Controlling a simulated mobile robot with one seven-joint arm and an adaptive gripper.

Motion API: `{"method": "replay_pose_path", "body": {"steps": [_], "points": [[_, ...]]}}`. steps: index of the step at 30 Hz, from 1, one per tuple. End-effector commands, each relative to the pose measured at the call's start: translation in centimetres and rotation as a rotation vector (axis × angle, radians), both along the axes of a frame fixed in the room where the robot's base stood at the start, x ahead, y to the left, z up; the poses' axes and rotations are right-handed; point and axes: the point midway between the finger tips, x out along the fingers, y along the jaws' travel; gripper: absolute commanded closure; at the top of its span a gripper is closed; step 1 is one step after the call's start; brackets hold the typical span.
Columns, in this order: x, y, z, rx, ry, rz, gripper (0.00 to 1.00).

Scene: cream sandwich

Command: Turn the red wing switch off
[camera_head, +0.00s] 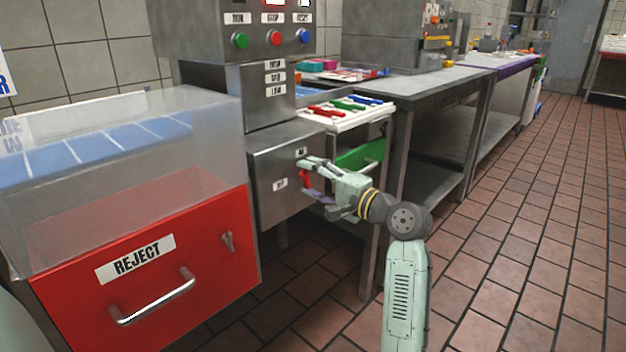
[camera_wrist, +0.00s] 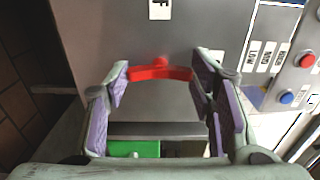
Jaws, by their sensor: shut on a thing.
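The red wing switch (camera_head: 306,179) is on the right part of the grey metal panel (camera_head: 267,168), below the button console. In the wrist view the red wing switch (camera_wrist: 160,73) spans left to right, its small middle bump facing a white label (camera_wrist: 159,9) whose visible letter is F. My gripper (camera_head: 310,182) is at the switch, reaching in from the right. In the wrist view my gripper (camera_wrist: 163,77) has one finger at each end of the wing, closed on it. The fingers partly hide the switch in the head view.
The red REJECT bin (camera_head: 211,233) with a handle stands at left, under a clear cover. Green, red and blue buttons (camera_head: 273,38) sit above the panel. A tray (camera_head: 343,119) with coloured items and a metal table (camera_head: 412,84) are behind my gripper. Tiled floor is free at right.

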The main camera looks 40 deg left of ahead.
Motion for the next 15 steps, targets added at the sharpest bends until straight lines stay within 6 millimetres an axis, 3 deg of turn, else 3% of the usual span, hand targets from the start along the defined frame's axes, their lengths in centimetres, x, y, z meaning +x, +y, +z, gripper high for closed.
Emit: {"method": "replay_pose_path", "body": {"steps": [7, 15], "points": [[0.0, -0.01, -0.01, 0.0, 0.0, 0.0, 0.78], [0.0, -0.02, -0.02, -0.002, -0.026, 0.0, 0.78]]}}
